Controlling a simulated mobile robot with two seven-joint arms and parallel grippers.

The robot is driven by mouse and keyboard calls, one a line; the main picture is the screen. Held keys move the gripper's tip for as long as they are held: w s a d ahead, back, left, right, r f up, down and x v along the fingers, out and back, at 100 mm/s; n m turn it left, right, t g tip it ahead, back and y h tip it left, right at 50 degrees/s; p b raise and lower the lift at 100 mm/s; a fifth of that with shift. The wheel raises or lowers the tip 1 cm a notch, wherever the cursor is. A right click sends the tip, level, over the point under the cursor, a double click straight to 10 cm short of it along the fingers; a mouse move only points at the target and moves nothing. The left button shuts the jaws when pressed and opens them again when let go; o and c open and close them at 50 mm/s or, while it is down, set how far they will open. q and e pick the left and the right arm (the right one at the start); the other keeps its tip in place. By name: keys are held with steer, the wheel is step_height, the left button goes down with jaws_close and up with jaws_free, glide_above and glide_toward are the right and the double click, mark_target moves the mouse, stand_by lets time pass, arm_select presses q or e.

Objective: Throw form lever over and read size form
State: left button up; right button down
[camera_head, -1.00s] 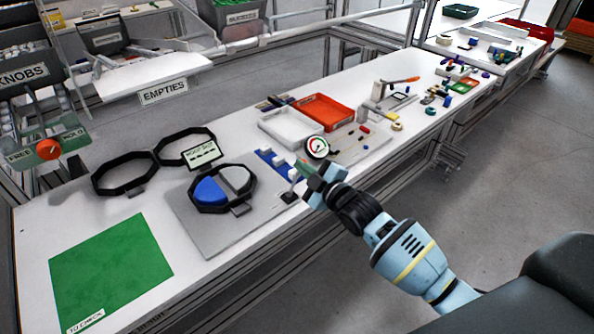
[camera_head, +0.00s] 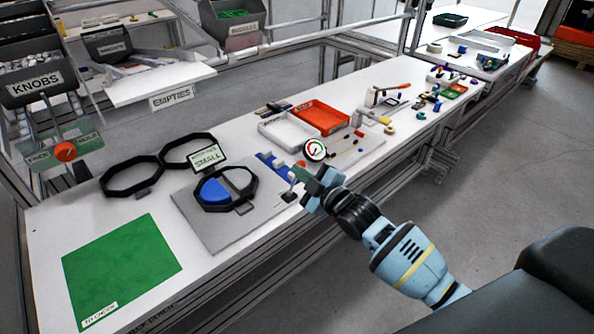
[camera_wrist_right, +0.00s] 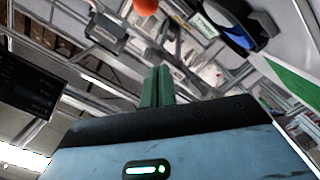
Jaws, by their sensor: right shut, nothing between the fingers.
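The size form (camera_head: 214,189) is a black octagonal ring around a blue half and a grey half, on a grey plate (camera_head: 220,235). A small sign (camera_head: 206,158) behind it reads SMALL, with a smaller line above. A small black-based post (camera_head: 290,195) stands at the plate's right side, partly behind my gripper; I cannot tell if it is the form lever. My right gripper (camera_head: 308,175) is shut and empty, right of the form beside the dial gauge (camera_head: 315,149). Its green fingers (camera_wrist_right: 157,87) are together in the wrist view. My left gripper is not in view.
Two more black rings (camera_head: 132,174) lie behind left. A green mat (camera_head: 122,268) covers the front left. White (camera_head: 290,133) and red (camera_head: 322,117) trays lie behind the gauge. An orange ball (camera_wrist_right: 145,6) shows in the wrist view.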

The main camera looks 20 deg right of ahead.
steer(key=v, duration=0.7)
steer(key=shift+d+f, duration=0.25)
steer(key=shift+d, duration=0.2)
steer(key=shift+s, duration=0.1)
steer(key=s+a+f+m+g+h, duration=0.1)
steer(key=s+f+m+g, duration=0.3)
steer(key=s+f, duration=0.9)
steer(key=s+a+f+m+g+h, duration=0.2)
steer(key=s+f+m, duration=0.5)
steer(key=s, duration=1.4)
step_height(320, 180, down, 6)
steer(key=shift+a+r+g, duration=0.15)
steer(key=shift+a+g, duration=0.75)
steer(key=shift+g, duration=0.1)
